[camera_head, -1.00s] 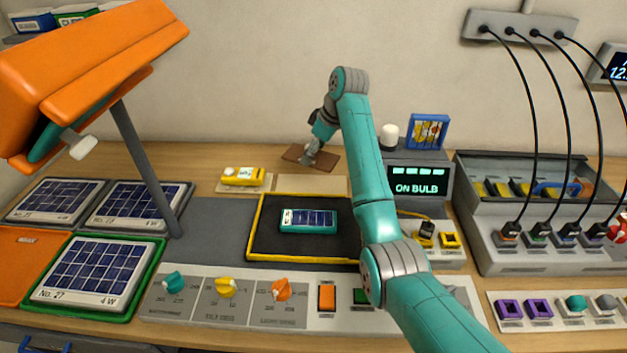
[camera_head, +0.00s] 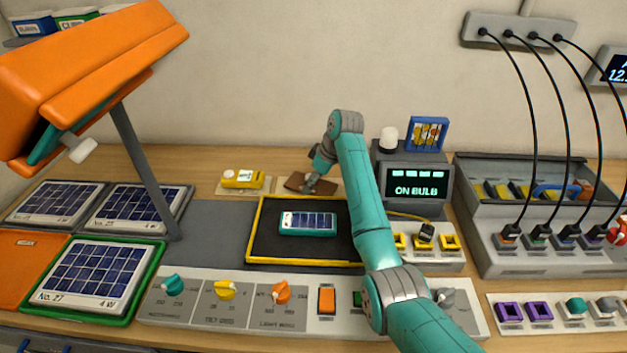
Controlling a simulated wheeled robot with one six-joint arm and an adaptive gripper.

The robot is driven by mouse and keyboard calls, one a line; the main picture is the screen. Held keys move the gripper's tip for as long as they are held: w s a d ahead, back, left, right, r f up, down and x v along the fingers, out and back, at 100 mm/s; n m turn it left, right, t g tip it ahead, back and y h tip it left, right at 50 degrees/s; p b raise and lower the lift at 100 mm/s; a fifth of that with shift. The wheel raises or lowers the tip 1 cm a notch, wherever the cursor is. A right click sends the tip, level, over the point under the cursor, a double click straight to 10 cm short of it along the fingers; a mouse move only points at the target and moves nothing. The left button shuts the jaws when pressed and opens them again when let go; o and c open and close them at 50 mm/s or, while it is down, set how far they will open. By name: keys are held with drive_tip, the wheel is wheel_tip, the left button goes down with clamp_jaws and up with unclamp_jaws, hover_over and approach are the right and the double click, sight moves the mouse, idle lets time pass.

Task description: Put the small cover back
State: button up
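A small flat brown plate (camera_head: 296,183), which may be the small cover, is at the back of the bench, behind the black work mat. My gripper (camera_head: 311,186) points down at its middle, and the plate has moved along with it. The fingers are too small to make out clearly. The plate overlaps a pale strip (camera_head: 275,187); I cannot tell whether it touches it. A teal device with a solar panel (camera_head: 308,223) lies face up on the yellow-edged black mat (camera_head: 275,250).
A yellow meter (camera_head: 242,179) sits left of the plate. The "ON BULB" display box (camera_head: 417,182) stands right of my arm. An orange lamp (camera_head: 90,75) overhangs the left side. A knob panel (camera_head: 230,300) runs along the front. Black cables hang at right.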

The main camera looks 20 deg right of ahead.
drive_tip(key=shift+f, duration=0.3)
drive_tip(key=o, duration=1.1)
drive_tip(key=shift+d+r, duration=0.1)
drive_tip(key=shift+r, duration=0.5)
drive_tip(key=v, duration=1.1)
drive_tip(key=shift+r, duration=0.15)
